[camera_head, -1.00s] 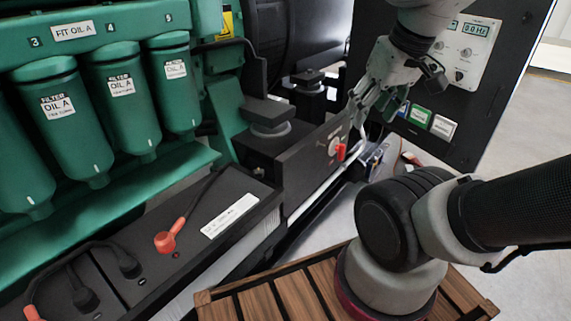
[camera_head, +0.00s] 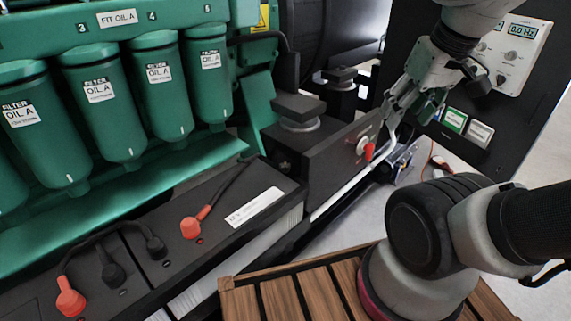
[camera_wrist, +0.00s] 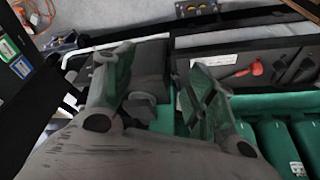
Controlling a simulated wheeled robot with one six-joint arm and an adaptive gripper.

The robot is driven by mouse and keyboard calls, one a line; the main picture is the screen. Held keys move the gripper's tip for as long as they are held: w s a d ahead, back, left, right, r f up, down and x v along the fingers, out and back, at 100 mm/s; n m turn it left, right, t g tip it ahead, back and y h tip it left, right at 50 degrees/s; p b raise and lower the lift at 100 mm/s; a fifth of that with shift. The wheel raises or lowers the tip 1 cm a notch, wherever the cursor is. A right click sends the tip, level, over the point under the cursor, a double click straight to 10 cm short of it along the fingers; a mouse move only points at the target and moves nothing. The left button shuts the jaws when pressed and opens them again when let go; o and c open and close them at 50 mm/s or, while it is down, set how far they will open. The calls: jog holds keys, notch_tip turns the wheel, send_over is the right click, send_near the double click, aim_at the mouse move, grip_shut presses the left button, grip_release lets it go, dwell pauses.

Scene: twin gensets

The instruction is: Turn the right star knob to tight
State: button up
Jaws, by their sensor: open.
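My gripper (camera_head: 397,110) hangs at the right of the head view, near the black box with the red-handled switch (camera_head: 367,148). In the wrist view my gripper (camera_wrist: 160,88) is open, its two fingers spread apart. A dark block (camera_wrist: 151,62) shows between and beyond the fingers; I cannot tell whether they touch it. No star-shaped knob can be made out clearly in either view.
Green oil filters (camera_head: 159,84) line the left. Black batteries (camera_head: 255,190) with red-capped leads stand below. A black panel (camera_head: 470,105) with a control box (camera_head: 519,56) stands at the right. A slatted wooden surface (camera_head: 285,292) lies in front. Grey floor is open at the right.

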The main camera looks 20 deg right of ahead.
notch_tip(320, 180, down, 3)
jog(key=w+a+g, duration=0.1)
jog(key=w+g, duration=0.1)
jog(key=n+g, duration=0.2)
jog(key=n, duration=1.4)
send_over(287, 164)
jog(key=f, duration=1.5)
jog(key=s+f, duration=0.1)
jog(key=f, duration=0.7)
jog(key=shift+w+a+n, duration=0.15)
jog(key=shift+w+n, duration=0.25)
jog(key=shift+n, duration=0.5)
jog(key=shift+f, duration=0.25)
notch_tip(287, 164, down, 7)
jog(key=shift+f, duration=0.15)
jog(key=shift+c, duration=0.5)
